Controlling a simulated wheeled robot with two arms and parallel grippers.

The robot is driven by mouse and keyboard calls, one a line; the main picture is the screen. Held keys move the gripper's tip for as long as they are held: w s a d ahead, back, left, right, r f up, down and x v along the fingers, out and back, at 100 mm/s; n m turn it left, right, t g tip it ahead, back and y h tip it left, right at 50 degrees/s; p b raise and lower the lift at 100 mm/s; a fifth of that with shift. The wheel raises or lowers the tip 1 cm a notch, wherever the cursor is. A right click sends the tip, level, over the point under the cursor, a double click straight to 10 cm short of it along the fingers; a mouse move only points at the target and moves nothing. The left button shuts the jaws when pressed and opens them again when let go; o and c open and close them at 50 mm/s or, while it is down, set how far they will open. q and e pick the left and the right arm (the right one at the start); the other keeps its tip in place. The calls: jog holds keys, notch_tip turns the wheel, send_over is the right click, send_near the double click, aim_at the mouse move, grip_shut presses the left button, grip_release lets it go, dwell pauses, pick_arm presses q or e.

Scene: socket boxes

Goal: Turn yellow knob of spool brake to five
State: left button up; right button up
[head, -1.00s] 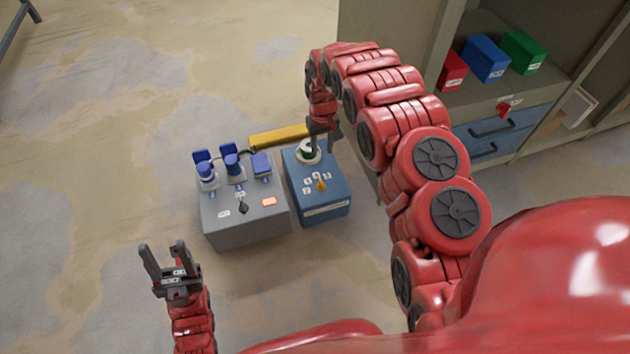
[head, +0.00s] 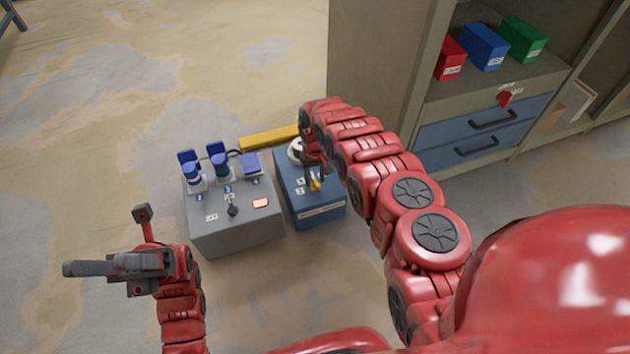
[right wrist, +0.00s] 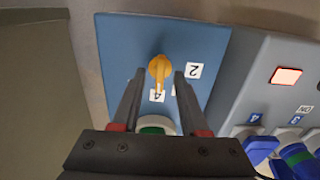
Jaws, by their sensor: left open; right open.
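The blue spool brake box (head: 318,212) stands on the floor, with the yellow knob (head: 315,185) on its top. In the right wrist view, the knob (right wrist: 158,66) lies between the fingertips of my open right gripper (right wrist: 159,73), with no clear contact. The knob's narrow end points at the label "4" (right wrist: 157,96). A label "2" (right wrist: 193,70) is to the right; another label is mostly hidden behind a finger. I cannot make out a five. My left gripper (head: 105,240) is open and empty, left of the boxes.
A grey box (head: 235,230) with blue plugs (head: 220,163) and a black lever (head: 232,209) stands beside the blue box. A white and green spool (head: 296,150) is at the blue box's back. A cabinet (head: 375,60) stands at the right; floor in front is free.

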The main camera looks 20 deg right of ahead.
jog(key=shift+f, duration=0.4)
grip_shut()
